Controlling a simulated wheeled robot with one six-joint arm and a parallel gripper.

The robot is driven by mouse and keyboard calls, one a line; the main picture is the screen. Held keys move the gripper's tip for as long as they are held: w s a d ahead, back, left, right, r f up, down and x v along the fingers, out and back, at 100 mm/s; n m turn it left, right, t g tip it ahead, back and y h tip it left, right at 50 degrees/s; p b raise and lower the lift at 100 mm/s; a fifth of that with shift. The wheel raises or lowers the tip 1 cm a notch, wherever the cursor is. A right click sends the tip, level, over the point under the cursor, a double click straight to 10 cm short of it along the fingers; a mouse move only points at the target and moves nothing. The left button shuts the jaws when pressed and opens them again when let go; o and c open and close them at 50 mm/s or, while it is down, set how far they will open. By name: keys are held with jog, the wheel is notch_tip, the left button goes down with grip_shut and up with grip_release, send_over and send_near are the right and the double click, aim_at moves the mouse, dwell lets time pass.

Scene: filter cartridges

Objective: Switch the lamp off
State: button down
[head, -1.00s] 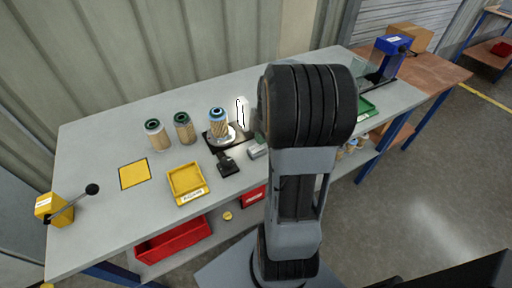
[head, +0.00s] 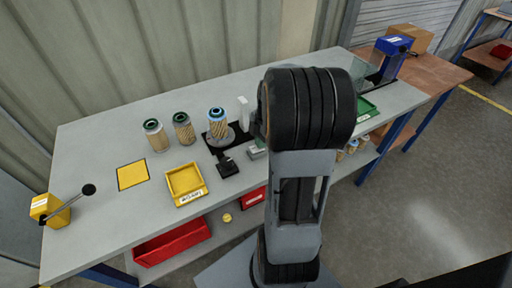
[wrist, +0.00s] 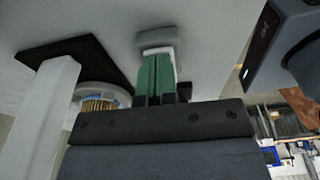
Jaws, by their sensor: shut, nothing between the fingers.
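The lamp is a white upright post (head: 243,108) beside the cartridge stand and shows no glow now. In the wrist view a pale post (wrist: 48,120) rises from a dark plate (wrist: 70,48). A blue-topped filter cartridge (head: 218,121) stands on the black base (head: 213,141), with a small black block (head: 228,168) in front. My gripper (wrist: 156,58) has green fingers closed together and empty. Its tips are at a small grey block (wrist: 156,37), also in the head view (head: 257,153); I cannot tell if they touch. My arm hides part of the bench.
Two green-topped cartridges (head: 183,128) (head: 156,135) stand to the left. A yellow tray (head: 187,184), a yellow square (head: 132,174) and a yellow lever box (head: 48,209) are further left. A green tray (head: 367,108) and blue press (head: 394,50) are on the right.

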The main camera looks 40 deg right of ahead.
aim_at(262, 149)
jog(key=shift+r, duration=0.1)
jog(key=shift+r+p, duration=2.6)
jog(key=shift+r, duration=0.85)
jog(key=m, duration=0.3)
jog(key=shift+f, duration=0.15)
jog(key=m, duration=0.2)
jog(key=s+m, duration=0.1)
jog(key=m, duration=0.2)
jog(key=shift+s+a+f+m, duration=0.2)
jog(key=shift+a+f+m, duration=0.1)
jog(key=shift+f+m, duration=0.1)
jog(key=s+a+r+m+t+h, duration=0.1)
jog(key=s+a+r+m, duration=0.1)
jog(key=a, duration=0.6)
jog(key=s+a+r+m+t, duration=0.2)
jog(key=s+a+r+m, duration=0.1)
jog(key=a, duration=0.6)
jog(key=r+m, duration=0.1)
jog(key=m, duration=0.1)
jog(key=shift+s+a+r+m+h, duration=0.2)
jog(key=shift+s+r+m+h, duration=0.1)
jog(key=shift+r+h, duration=0.1)
